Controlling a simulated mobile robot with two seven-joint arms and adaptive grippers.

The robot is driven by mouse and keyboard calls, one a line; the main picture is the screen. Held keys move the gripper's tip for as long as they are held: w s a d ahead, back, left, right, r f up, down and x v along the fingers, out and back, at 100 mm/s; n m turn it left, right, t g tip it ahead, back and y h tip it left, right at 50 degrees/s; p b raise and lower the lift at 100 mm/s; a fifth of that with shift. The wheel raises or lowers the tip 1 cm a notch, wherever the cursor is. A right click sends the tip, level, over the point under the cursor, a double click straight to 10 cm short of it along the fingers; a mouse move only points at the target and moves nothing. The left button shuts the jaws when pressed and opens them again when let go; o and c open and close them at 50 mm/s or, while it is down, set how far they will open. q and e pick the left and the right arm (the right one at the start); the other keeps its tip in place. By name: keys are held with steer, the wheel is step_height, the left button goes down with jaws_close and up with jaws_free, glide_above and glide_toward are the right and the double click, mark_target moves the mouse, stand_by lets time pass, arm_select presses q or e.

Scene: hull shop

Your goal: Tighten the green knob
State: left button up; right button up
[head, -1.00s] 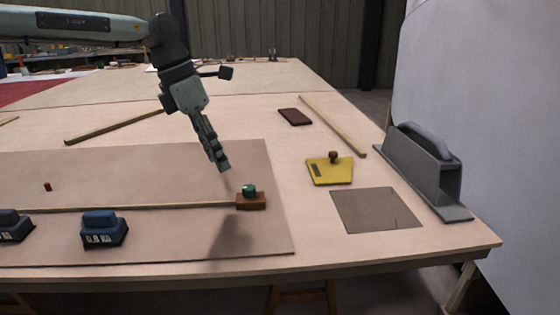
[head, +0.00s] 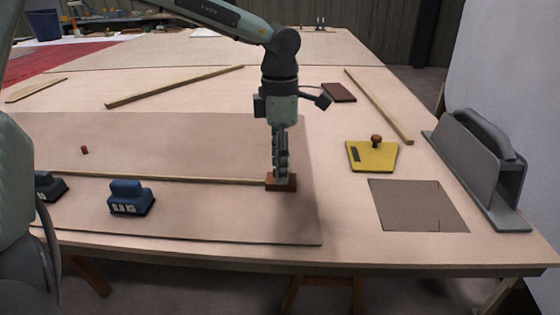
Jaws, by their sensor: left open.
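My left gripper (head: 280,178) points straight down over the brown block (head: 284,186) at the right end of a thin wooden strip (head: 200,179). The gripper is open. The green knob on top of that block is hidden behind the fingers now, so I cannot tell whether the fingers touch it. My right gripper is not in view.
A yellow plate with a brown knob (head: 371,157), a grey square sheet (head: 418,205) and a grey handled tool (head: 480,165) lie to the right. Wooden sticks (head: 175,87) lie farther back.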

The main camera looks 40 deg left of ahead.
arm_select(q)
steer(key=shift+c, duration=0.4)
jaws_close()
